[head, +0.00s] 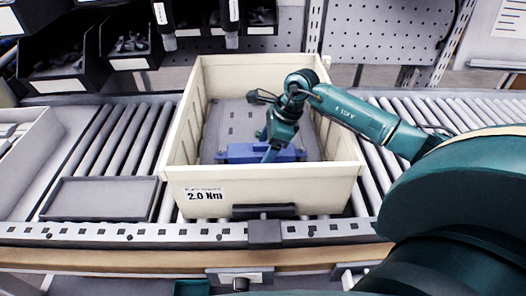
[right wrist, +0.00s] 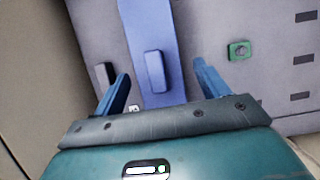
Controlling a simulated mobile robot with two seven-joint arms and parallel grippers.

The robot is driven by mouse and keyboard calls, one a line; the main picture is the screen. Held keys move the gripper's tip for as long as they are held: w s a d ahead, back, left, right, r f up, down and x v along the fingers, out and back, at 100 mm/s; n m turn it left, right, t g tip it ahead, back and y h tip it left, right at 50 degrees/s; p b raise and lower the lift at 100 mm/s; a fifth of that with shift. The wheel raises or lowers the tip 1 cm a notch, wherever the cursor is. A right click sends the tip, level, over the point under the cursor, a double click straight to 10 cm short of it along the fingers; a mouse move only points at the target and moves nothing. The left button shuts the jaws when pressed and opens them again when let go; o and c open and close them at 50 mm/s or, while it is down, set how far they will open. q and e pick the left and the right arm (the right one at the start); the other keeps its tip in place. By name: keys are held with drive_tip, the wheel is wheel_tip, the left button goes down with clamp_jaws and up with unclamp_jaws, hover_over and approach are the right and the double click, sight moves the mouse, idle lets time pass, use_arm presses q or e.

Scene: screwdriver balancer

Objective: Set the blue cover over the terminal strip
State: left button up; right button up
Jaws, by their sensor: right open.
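The blue cover (head: 237,153) lies on the grey panel (head: 232,118) inside the cream bin (head: 262,178). In the right wrist view the cover (right wrist: 146,22) is a long flat blue strip with a raised grip block (right wrist: 155,72). My right gripper (head: 269,154) reaches down into the bin over the cover. In the right wrist view its two blue fingers (right wrist: 161,72) are spread, one on each side of the grip block, with gaps between. I cannot make out the terminal strip; whether it is under the cover is hidden. My left gripper is not in view.
The bin's walls rise around the panel, and the bin stands on a roller conveyor (head: 110,135). A grey tray (head: 100,198) lies to its left. A small green part (right wrist: 239,50) and a dark block (right wrist: 105,74) sit on the panel near the fingers.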

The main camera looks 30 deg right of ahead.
drive_tip(key=v, duration=1)
drive_tip(key=shift+r, duration=0.4)
drive_tip(key=shift+s+d, duration=0.1)
